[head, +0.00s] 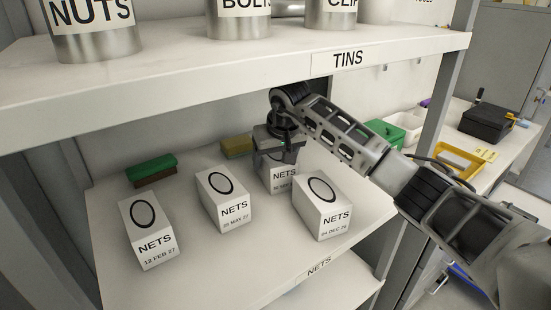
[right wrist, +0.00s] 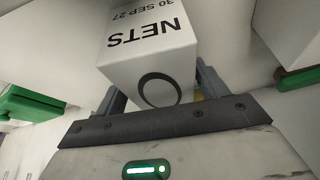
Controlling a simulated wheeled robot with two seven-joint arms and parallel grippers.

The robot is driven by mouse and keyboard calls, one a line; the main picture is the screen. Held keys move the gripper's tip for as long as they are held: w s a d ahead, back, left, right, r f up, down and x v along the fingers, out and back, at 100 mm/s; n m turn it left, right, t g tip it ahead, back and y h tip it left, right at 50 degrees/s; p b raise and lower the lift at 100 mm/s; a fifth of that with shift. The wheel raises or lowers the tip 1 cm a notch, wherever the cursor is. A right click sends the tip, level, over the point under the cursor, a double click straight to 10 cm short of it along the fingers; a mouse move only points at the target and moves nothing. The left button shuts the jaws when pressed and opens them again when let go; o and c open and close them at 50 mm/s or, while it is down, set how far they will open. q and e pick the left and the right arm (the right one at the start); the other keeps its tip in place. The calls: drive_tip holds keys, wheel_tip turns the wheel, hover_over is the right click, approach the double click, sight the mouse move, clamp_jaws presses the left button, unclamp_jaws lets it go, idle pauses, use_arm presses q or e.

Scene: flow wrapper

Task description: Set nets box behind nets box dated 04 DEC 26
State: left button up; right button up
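The nets box dated 04 DEC 26 (head: 321,205) stands on the shelf, a white box with a black oval on top, at the right end of the front boxes. Another nets box, dated 30 SEP 27 (head: 278,178), is just behind it and to its left. My right gripper (head: 284,143) reaches down over this rear box. In the right wrist view the 30 SEP 27 box (right wrist: 148,57) sits between the two fingers (right wrist: 160,92), which appear closed on its sides. Whether its base touches the shelf is hard to tell. My left gripper is not in view.
The TINS shelf (head: 230,60) hangs above; an upright (head: 425,130) bounds the right.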

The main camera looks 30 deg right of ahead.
sight(296, 181)
drive_tip(key=shift+o, duration=0.5)
drive_tip(key=shift+r, duration=0.1)
drive_tip(key=shift+r+p, duration=0.35)
drive_tip(key=p+v, duration=0.4)
drive_tip(key=v, duration=0.1)
drive_tip(key=shift+r, duration=0.25)
drive_tip(key=shift+s+f+b, duration=0.4)
drive_tip(key=shift+s+f, duration=0.15)
drive_tip(key=shift+s, duration=0.35)
drive_tip(key=s, duration=0.6)
drive_tip(key=s+a+b, duration=0.1)
drive_tip(key=s, duration=0.2)
drive_tip(key=shift+f, duration=0.1)
drive_tip(key=shift+s+a, duration=0.1)
drive_tip(key=shift+s, duration=0.45)
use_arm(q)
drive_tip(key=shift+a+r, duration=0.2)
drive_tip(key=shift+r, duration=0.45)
